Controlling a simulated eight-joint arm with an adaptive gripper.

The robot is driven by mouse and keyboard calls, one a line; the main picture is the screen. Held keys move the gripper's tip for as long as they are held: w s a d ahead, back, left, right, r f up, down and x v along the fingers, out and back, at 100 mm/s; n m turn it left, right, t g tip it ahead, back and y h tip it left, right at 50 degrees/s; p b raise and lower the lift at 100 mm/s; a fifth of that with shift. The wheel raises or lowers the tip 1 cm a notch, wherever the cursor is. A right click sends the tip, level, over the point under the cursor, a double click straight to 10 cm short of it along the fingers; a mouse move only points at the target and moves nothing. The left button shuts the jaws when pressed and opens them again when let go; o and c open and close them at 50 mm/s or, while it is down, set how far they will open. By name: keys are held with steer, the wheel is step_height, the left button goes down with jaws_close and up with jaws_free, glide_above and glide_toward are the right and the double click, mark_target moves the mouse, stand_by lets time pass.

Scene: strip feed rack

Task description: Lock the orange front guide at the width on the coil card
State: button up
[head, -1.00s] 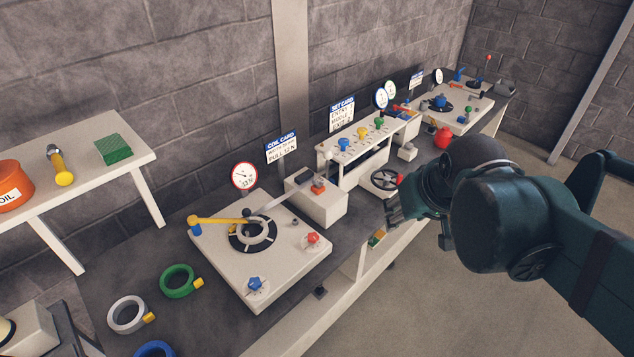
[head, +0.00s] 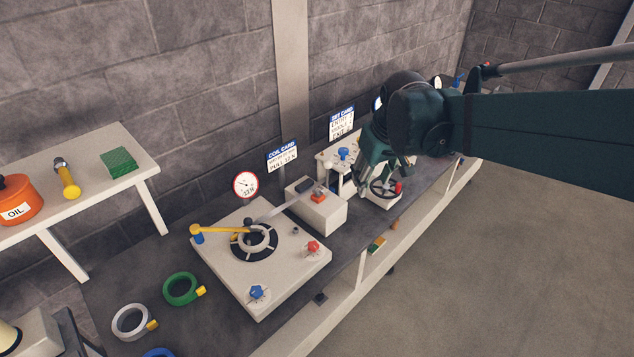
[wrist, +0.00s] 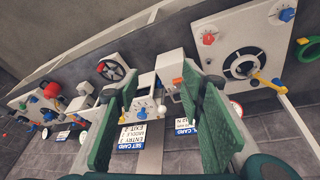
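An orange piece (head: 318,197), which I take for the front guide, sits on a white box at the near-middle of the bench. It also shows in the wrist view (wrist: 178,81), beside the right finger. The coil card (head: 282,156) stands behind it with a blue header; its lower line seems to read "PULL 12 N", and its width line is too small to read. My gripper (head: 380,182) hangs over the bench right of the white box, near a handwheel. In the wrist view my gripper (wrist: 160,80) has its green fingers wide apart with nothing between them.
A white reel plate (head: 215,250) with a yellow arm and red and blue knobs lies left of the box. The handwheel (head: 384,188) is under my gripper. The set card (head: 341,123) stands behind. Coloured rings lie front left. The floor at right is clear.

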steer(key=w+a+f+n+g+p, duration=0.1)
steer(key=w+a+f, duration=0.25)
steer(key=w, duration=0.35)
steer(key=w+a+f+n+g+p, duration=0.1)
steer(key=w+a+f+p, duration=0.1)
steer(key=w+a, duration=0.35)
steer(key=n+g+p, duration=0.2)
steer(key=n, duration=0.1)
glide_above(317, 192)
steer(key=f, duration=1.1)
steer(key=shift+d, duration=0.35)
steer(key=shift+w+a+f, duration=0.35)
steer(key=shift+f, duration=0.25)
steer(key=shift+f, duration=0.15)
steer(key=shift+f+p, duration=0.5)
steer(key=shift+f, duration=3.25)
